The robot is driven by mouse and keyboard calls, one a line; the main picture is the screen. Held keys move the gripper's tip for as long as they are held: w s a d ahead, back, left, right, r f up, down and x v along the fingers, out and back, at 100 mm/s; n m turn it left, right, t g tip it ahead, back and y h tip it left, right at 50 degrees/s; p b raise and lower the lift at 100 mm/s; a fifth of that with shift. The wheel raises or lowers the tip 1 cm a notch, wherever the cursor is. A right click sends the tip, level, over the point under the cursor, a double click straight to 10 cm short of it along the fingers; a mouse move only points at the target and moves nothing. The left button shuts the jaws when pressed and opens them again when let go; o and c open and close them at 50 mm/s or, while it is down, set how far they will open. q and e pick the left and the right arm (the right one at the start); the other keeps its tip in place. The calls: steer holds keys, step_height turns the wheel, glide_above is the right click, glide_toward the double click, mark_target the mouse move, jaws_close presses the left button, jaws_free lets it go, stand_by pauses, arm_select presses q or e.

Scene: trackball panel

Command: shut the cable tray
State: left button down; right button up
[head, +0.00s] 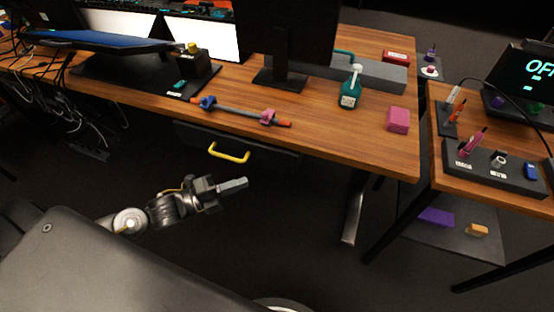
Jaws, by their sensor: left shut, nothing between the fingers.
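A dark grey tray front (275,152) hangs under the front edge of the desk. I take it for the cable tray. It carries a yellow bar handle (229,156). The inside of the tray does not show, and I cannot tell how far out it stands. My left gripper (243,184) is below and in front of the handle, apart from it, with its fingers pointing right. Its fingers are together and hold nothing. My right gripper is not in view.
The wooden desk (330,140) holds a rod with blue and pink clamps (240,112), a green bottle (350,95) and a pink block (398,120). Loose cables (85,115) hang at the left. A side table (490,185) stands at right. The floor before the tray is clear.

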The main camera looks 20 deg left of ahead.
arm_select(q)
glide_toward(290, 156)
steer(key=d, duration=0.5)
steer(key=shift+w+a+p, duration=0.15)
steer(key=shift+w+a, duration=0.05)
steer(key=shift+w, duration=0.85)
steer(key=shift+w+a+p, duration=0.15)
steer(key=shift+w, duration=0.9)
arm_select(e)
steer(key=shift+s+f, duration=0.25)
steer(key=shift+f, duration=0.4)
